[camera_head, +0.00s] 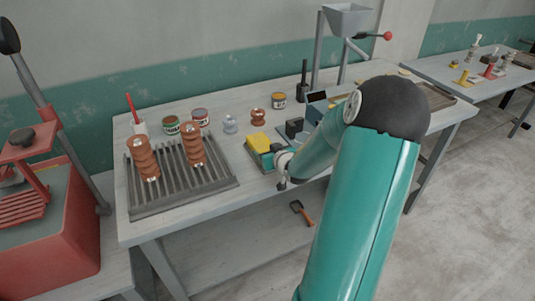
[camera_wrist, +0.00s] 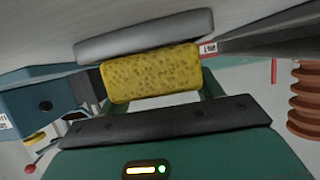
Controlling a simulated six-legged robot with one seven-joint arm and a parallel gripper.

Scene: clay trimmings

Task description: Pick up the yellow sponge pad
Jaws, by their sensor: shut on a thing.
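The yellow sponge pad (camera_head: 258,142) shows in the head view near the middle of the workbench, just right of a slatted rack. My gripper (camera_head: 268,153) is at it, partly hidden by my wrist. In the wrist view the pitted yellow sponge pad (camera_wrist: 150,73) fills the space between the jaws, and my gripper (camera_wrist: 152,80) is shut on it. A grey rounded bar lies along its far side. I cannot tell whether the pad is clear of the surface beneath.
The slatted rack (camera_head: 180,178) holds two brown ribbed stacks. A dark block (camera_head: 294,127) is close on the right. A hammer (camera_head: 301,211) lies on the lower shelf. Bare bench top shows in front.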

